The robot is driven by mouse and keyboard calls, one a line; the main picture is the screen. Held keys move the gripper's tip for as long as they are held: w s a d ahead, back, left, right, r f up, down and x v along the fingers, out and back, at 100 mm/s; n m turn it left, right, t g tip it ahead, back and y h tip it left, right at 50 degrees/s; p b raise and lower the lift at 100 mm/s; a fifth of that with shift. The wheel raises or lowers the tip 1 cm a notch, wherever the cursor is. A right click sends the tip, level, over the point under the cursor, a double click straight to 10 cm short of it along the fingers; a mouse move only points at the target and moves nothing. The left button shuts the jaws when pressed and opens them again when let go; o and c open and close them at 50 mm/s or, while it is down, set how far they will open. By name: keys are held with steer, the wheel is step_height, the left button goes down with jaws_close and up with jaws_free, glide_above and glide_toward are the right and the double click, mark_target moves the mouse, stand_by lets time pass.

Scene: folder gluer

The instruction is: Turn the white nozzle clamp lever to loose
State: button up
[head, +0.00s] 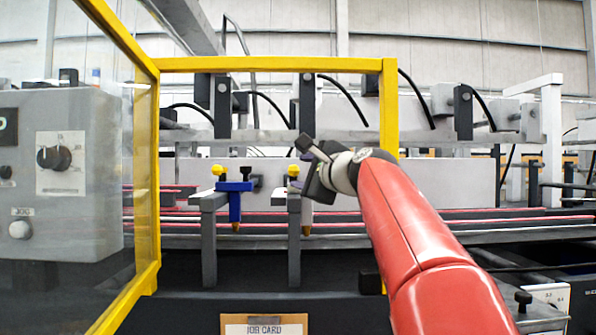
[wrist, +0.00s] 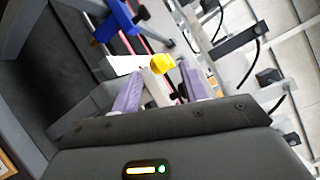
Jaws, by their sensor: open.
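In the head view, the right nozzle (head: 307,213), pale with an orange-brown tip, hangs at a grey bracket, mostly hidden behind my gripper (head: 308,178). A yellow knob (head: 293,170), seemingly on its clamp lever, shows just left of the gripper. In the wrist view, my gripper (wrist: 160,74) is open, with its two purple fingers apart. A yellow knob (wrist: 162,63) lies in line with the gap between the fingertips. I cannot tell whether either finger touches it. The lever's setting cannot be read.
A blue nozzle (head: 235,200) with its own yellow knob (head: 218,170) stands close to the left; its blue body (wrist: 118,20) shows in the wrist view. A yellow guard frame (head: 270,64) surrounds the opening. A grey control box (head: 60,180) is at the left.

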mark_target(298, 171)
steer(key=shift+p+x, duration=0.4)
steer(key=shift+x, duration=1.6)
jaws_close()
